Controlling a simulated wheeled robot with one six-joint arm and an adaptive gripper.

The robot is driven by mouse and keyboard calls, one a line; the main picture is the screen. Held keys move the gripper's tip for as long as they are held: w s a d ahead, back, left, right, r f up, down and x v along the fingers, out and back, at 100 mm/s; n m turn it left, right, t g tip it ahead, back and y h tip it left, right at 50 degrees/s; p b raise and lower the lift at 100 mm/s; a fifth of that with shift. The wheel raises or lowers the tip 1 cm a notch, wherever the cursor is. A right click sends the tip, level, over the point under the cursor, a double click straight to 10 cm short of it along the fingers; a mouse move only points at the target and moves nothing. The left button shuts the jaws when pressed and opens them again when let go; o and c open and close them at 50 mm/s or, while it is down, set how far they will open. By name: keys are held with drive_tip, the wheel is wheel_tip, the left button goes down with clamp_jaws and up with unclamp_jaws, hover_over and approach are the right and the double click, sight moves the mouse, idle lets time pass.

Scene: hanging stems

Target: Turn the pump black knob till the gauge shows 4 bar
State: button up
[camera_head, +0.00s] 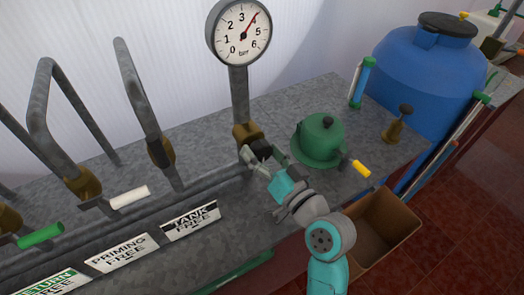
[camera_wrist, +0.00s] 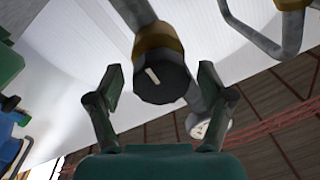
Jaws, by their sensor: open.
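The pressure gauge (camera_head: 228,43) stands on a grey pipe at the top of the head view. Its red needle points up and right, at about the 4. The black knob (camera_wrist: 160,86), with a white mark on its face, is on a brass fitting (camera_wrist: 158,42) in the wrist view. My gripper (camera_wrist: 160,82) is open, with one finger on each side of the knob and a visible gap to both. In the head view my gripper (camera_head: 268,160) is at the brass fitting below the gauge, and partly hides the knob.
A green pump-like body (camera_head: 318,145) with a yellow-tipped handle (camera_head: 361,169) is close right of my gripper. Bent grey pipes (camera_head: 135,85) rise at left, above signs (camera_head: 190,221). A blue barrel (camera_head: 425,65) and an open brown box (camera_head: 385,225) are at right.

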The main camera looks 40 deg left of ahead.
drive_tip(key=v, duration=1.2)
drive_tip(key=shift+f, duration=0.1)
drive_tip(key=s+d+f+m+t+h, duration=0.2)
drive_tip(key=d+f+m+t+h, duration=0.25)
drive_tip(key=d+f, duration=0.45)
drive_tip(key=s+d+f+m+t+h, duration=0.3)
drive_tip(key=d+f+m+h, duration=0.15)
drive_tip(key=d+f, duration=0.45)
drive_tip(key=s+d+f+t+h, duration=0.1)
drive_tip(key=s+d+h, duration=0.5)
drive_tip(key=s+d, duration=0.45)
drive_tip(key=s+d+r+h, duration=0.2)
drive_tip(key=s+d+r, duration=0.1)
drive_tip(key=s, duration=0.8)
drive_tip(key=shift+d+r+n, duration=0.15)
drive_tip(key=shift+d+n, duration=0.15)
drive_tip(key=shift+d, duration=0.4)
